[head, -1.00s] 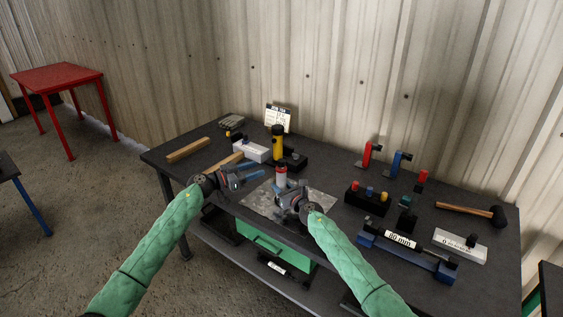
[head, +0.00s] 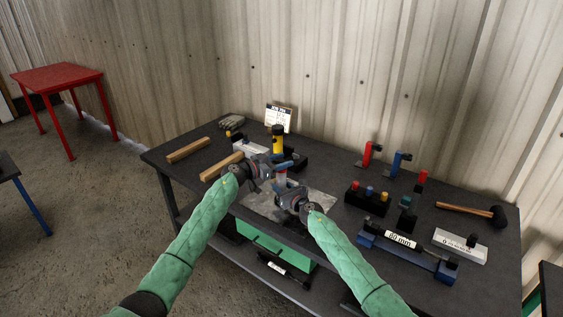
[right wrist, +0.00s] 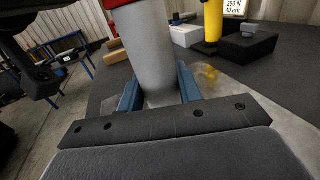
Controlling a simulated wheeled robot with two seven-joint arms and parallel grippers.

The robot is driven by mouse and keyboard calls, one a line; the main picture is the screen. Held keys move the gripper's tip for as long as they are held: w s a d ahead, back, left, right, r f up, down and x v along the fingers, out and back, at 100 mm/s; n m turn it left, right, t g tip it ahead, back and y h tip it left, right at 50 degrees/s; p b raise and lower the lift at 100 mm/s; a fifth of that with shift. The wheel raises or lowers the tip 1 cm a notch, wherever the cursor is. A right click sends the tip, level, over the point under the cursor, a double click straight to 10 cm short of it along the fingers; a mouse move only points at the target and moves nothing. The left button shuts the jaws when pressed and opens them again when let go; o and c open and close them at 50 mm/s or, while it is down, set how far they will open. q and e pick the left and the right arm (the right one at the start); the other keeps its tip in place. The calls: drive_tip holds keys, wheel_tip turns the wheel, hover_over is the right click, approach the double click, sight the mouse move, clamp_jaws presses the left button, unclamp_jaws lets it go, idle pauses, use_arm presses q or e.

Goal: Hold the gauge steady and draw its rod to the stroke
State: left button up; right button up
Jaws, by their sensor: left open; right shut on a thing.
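The gauge is an upright grey cylinder (head: 281,177) with a red collar, standing over a grey metal plate on the workbench. In the right wrist view its grey body (right wrist: 148,58) rises between two blue fingers, with a bit of red at the top edge. My right gripper (head: 287,188) is shut on this body, low down. My left gripper (head: 279,165) is open, beside the upper part of the gauge, and hides its top. I cannot tell whether it touches. The rod cannot be made out.
A yellow cylinder (head: 278,139) and a white box stand behind. Wooden bars (head: 188,150) lie at the left. A blue fixture marked 80 mm (head: 405,250), a black block with coloured knobs (head: 368,198) and a hammer (head: 465,208) are at the right. The plate (head: 316,203) has bare room.

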sight(281, 159)
use_arm(q)
clamp_jaws()
wheel_tip(281, 159, up, 7)
drive_tip(key=shift+w+a, duration=0.1)
drive_tip(key=shift+r, duration=0.55)
use_arm(e)
drive_tip(key=shift+d, duration=0.1)
use_arm(q)
unclamp_jaws()
drive_tip(key=shift+f, duration=0.1)
drive_tip(key=v, duration=1.2)
